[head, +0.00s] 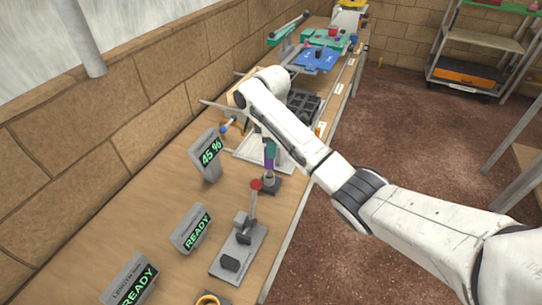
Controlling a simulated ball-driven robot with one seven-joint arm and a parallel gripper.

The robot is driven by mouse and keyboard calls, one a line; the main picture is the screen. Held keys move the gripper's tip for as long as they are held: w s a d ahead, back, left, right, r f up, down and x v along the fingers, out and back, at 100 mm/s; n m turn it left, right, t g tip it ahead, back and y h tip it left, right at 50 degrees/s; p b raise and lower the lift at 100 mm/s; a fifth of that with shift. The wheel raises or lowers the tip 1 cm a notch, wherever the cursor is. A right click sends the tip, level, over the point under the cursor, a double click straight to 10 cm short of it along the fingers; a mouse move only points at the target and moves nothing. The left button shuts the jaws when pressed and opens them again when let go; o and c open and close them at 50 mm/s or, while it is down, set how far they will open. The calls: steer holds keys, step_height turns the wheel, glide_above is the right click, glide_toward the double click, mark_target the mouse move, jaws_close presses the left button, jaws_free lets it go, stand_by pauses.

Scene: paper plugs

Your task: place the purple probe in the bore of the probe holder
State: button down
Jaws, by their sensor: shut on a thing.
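The purple probe (269,161) stands about upright, just left of my white forearm. A teal part shows at its upper end. The probe holder (271,185) is a dark block on the bench directly below it, with a grey upper part. The probe's lower end lines up with this grey part; whether it is inside the bore or just above it I cannot tell. My gripper (269,146) is at the probe's upper end, shut on it, and mostly hidden behind my forearm.
A grey stand with a red-knobbed lever (256,185) is close in front of the holder. A display reading 45 % (209,155) stands to the left, with a READY display (191,234) nearer. A black gridded tray (304,104) lies behind. The bench's right edge is near.

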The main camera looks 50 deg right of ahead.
steer(key=shift+w+d+f, duration=0.1)
steer(key=shift+w+f, duration=0.1)
steer(key=shift+f, duration=0.1)
steer(key=shift+f+p, duration=0.5)
steer(key=shift+f, duration=1.1)
steer(key=c, duration=0.9)
jaws_free()
step_height(320, 180, up, 11)
steer(key=shift+r+p, duration=0.1)
steer(key=shift+p, duration=0.45)
steer(key=shift+r+p, duration=0.45)
steer(key=shift+r, duration=0.1)
